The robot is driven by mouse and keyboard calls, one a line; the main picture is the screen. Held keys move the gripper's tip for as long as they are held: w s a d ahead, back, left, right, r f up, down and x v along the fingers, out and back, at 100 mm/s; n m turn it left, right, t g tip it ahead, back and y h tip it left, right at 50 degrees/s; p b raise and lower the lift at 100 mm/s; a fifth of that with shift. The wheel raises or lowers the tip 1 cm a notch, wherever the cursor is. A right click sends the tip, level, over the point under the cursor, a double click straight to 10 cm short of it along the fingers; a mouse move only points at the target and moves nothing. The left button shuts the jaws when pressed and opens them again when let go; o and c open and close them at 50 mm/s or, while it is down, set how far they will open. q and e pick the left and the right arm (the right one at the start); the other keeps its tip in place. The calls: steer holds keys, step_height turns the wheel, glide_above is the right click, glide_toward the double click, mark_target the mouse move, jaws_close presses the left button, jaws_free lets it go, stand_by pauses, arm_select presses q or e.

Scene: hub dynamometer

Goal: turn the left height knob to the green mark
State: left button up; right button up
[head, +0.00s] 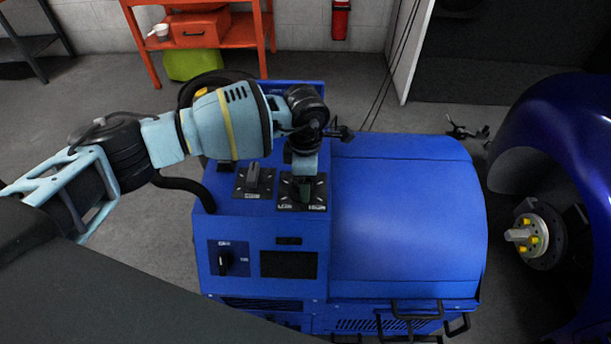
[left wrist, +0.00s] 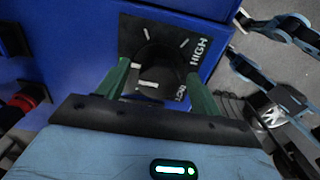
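A dark plate (head: 319,185) marked LOW and HIGH lies on top of the blue machine (head: 400,210). My left gripper (head: 304,190) points down over it and hides most of its knob. In the left wrist view, my left gripper (left wrist: 158,72) is open, its green fingers on either side of a dark round knob (left wrist: 160,57). The fingers look apart from the knob, though the dark picture makes contact hard to judge. A white line shows on the near part of the knob. I cannot make out a green mark. My right gripper is not in view.
A second plate with a grey knob (head: 253,174) sits just left of the gripper. A front panel holds a black knob (head: 223,262) and a dark screen (head: 288,264). A wheel hub (head: 528,236) and blue car body (head: 575,120) stand at right. The machine's rounded cover is clear.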

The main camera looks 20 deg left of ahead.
arm_select(q)
step_height(320, 180, up, 6)
steer(key=shift+r, duration=0.9)
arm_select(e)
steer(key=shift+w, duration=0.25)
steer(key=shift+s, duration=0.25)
